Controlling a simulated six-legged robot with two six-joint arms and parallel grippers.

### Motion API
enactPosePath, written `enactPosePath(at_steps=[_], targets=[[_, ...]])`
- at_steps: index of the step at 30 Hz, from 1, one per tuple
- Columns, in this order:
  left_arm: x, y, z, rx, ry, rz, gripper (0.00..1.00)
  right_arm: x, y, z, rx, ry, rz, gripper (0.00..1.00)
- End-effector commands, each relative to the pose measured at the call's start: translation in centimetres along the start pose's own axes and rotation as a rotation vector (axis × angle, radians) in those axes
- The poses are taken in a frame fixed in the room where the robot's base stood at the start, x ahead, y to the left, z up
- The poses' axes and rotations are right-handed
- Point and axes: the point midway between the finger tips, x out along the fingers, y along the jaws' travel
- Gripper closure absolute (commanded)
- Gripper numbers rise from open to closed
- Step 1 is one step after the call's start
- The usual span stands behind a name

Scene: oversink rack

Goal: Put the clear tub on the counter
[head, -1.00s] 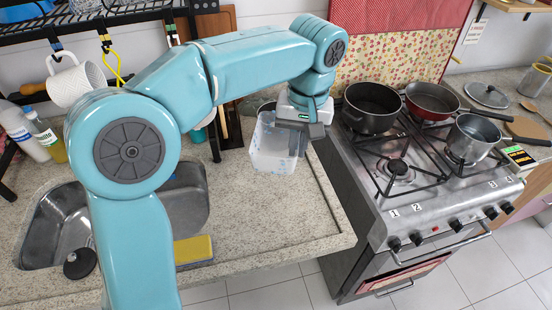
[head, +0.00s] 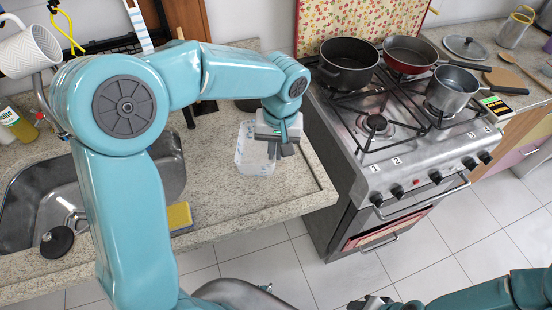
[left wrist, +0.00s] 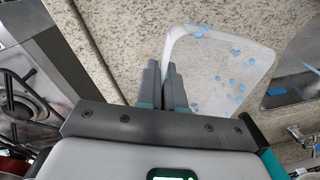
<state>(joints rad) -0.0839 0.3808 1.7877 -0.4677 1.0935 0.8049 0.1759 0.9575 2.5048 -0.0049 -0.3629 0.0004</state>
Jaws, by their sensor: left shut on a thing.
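The clear tub (head: 252,150), see-through with blue dots, is over the front part of the speckled counter (head: 225,195), left of the stove. My left gripper (head: 281,150) is shut on the tub's right-hand wall. In the left wrist view my left gripper's fingers (left wrist: 168,78) are close together at the edge of the tub (left wrist: 222,70), with the counter behind. I cannot tell whether the tub's base touches the counter. My right gripper (head: 370,303) shows only partly at the bottom edge, and its jaws are unclear.
The stove (head: 400,165) stands right of the counter, with a black pot (head: 348,72), a red pan (head: 408,58) and a steel pot (head: 452,92). The sink (head: 60,195) and a yellow sponge (head: 179,216) are at left. A white mug (head: 28,48) hangs at upper left.

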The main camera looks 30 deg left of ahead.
Motion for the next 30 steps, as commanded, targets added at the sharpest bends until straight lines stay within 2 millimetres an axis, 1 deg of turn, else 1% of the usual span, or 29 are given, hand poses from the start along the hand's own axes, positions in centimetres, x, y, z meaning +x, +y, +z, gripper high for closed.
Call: enactPosePath(at_steps=[2,6,9,17,21,23,24,30], targets=[[0.7,0.1,0.0,0.000,-0.002,-0.001,1.00,0.0,0.0,0.0,0.000,0.000,0.000,0.57],[3.1,0.4,0.0,0.000,-0.004,-0.002,1.00,0.0,0.0,0.0,0.000,0.000,0.000,0.57],[4.2,0.5,0.0,0.001,-0.002,-0.001,1.00,0.0,0.0,0.0,0.000,0.000,0.000,0.57],[4.5,0.5,0.0,0.000,0.000,0.001,1.00,0.0,0.0,0.0,0.000,0.000,0.000,0.57],[4.9,0.6,-0.1,0.000,0.000,0.001,1.00,0.5,0.2,0.0,0.000,0.000,0.000,0.57],[4.8,0.6,-0.1,0.000,0.000,0.001,0.80,0.3,0.1,0.0,0.000,0.000,0.000,0.57],[4.8,0.5,-0.1,0.000,0.000,0.001,0.67,0.3,0.1,0.0,0.000,0.000,0.000,0.57],[4.7,0.5,0.0,0.000,0.000,0.001,0.67,0.3,0.1,0.0,0.000,0.000,0.000,0.57]])
